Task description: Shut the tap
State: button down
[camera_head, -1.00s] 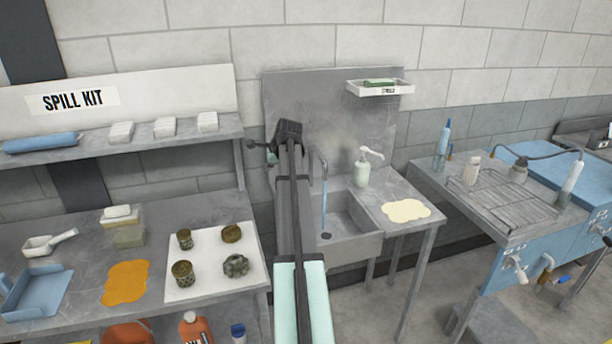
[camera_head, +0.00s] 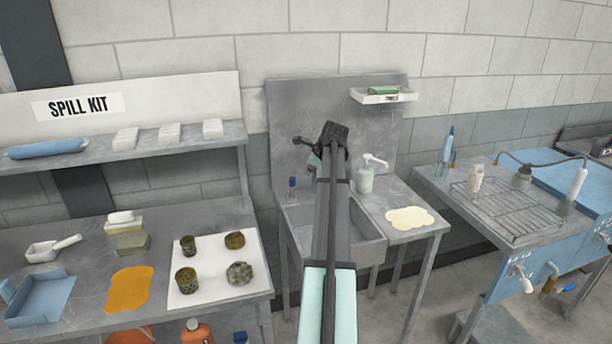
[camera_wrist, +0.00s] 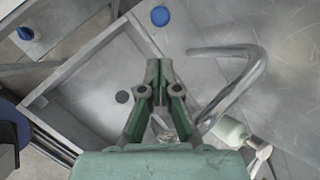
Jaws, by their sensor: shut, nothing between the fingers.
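The tap's curved grey spout (camera_wrist: 245,70) shows in the wrist view, to the right of my gripper, arching over the sink. In the head view my arm hides the spout. No handle of the tap can be made out for certain, and I cannot tell whether water runs now. My gripper (camera_wrist: 160,82) is shut and empty, with its fingertips over the sink side of the spout and apart from it in the picture. In the head view only a green bit of my gripper (camera_head: 314,161) shows beside my wrist.
A soap dispenser (camera_head: 366,180) stands at the sink's right, close to the spout. A small blue-topped thing (camera_head: 292,183) stands at the basin's left. A soap shelf (camera_head: 383,95) hangs on the backsplash. A drying rack (camera_head: 510,205) is farther right, and a bench with pots (camera_head: 186,280) left.

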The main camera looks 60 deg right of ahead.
aim_at(292, 187)
jog(key=p+x, duration=0.2)
jog(key=x, duration=0.7)
jog(key=shift+r, duration=0.1)
